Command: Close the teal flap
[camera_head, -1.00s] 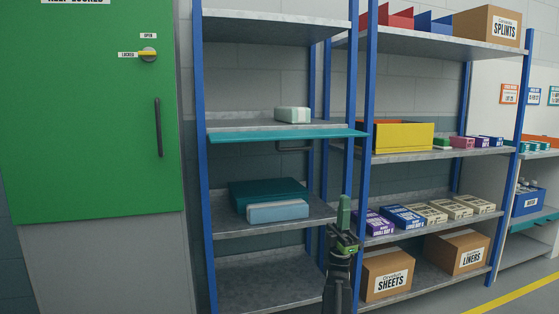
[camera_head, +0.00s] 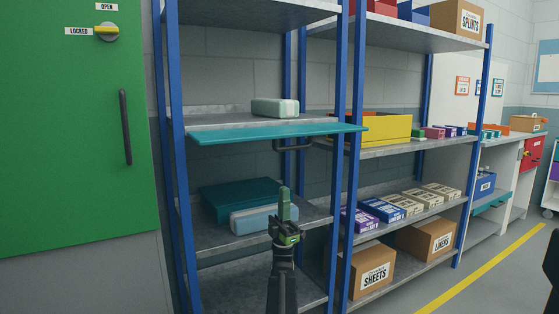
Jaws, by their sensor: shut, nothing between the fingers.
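The teal flap (camera_head: 235,133) sticks out level from the front of a shelf in the left bay, like a thin horizontal board. A dark handle (camera_head: 293,146) hangs under its right part. A pale green and white package (camera_head: 275,107) sits on the shelf just behind the flap. My gripper (camera_head: 284,204) is shut and empty, pointing up. In the picture it is below the flap and in front of the lower shelf, apart from the flap.
A teal case (camera_head: 238,196) and a light blue package (camera_head: 265,217) lie on the shelf below. Blue posts (camera_head: 354,150) edge the bay. The right bay holds a yellow bin (camera_head: 385,129) and several boxes. A green door (camera_head: 65,150) is at the left.

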